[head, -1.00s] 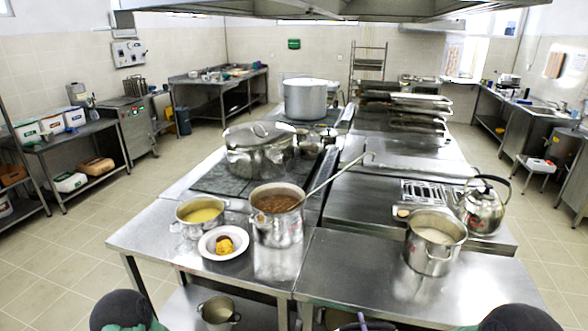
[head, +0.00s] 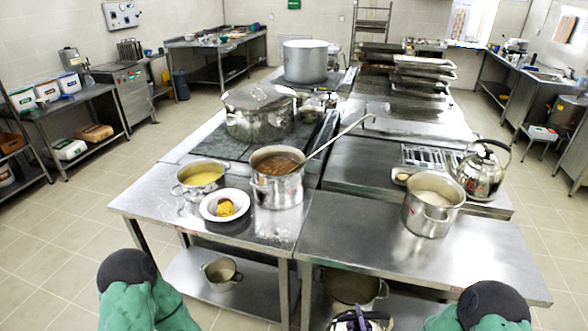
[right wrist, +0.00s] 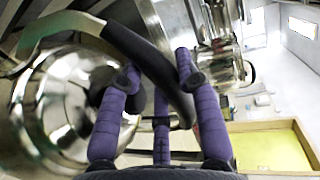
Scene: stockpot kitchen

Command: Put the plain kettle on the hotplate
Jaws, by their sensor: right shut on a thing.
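The plain kettle (right wrist: 62,110) shows in the right wrist view as a shiny, unmarked steel body with a dark curved handle (right wrist: 140,55). My right gripper (right wrist: 158,72) has its purple fingers shut around that handle. In the head view, the gripper (head: 362,319) and part of the kettle (head: 345,325) show at the bottom edge, low in front of the tables. The hotplate (head: 205,177) looks like the dark square cooktop left of centre, with a large lidded pot (head: 260,113) on its far part. My left gripper is out of view.
Another kettle (head: 481,172), with coloured marks, stands at the right beside a steel pot (head: 432,205). A soup pot (head: 277,185) with a protruding ladle (head: 335,138), a yellow-filled pot (head: 202,179) and a plate (head: 225,214) stand near the cooktop. The right table front (head: 350,245) is clear.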

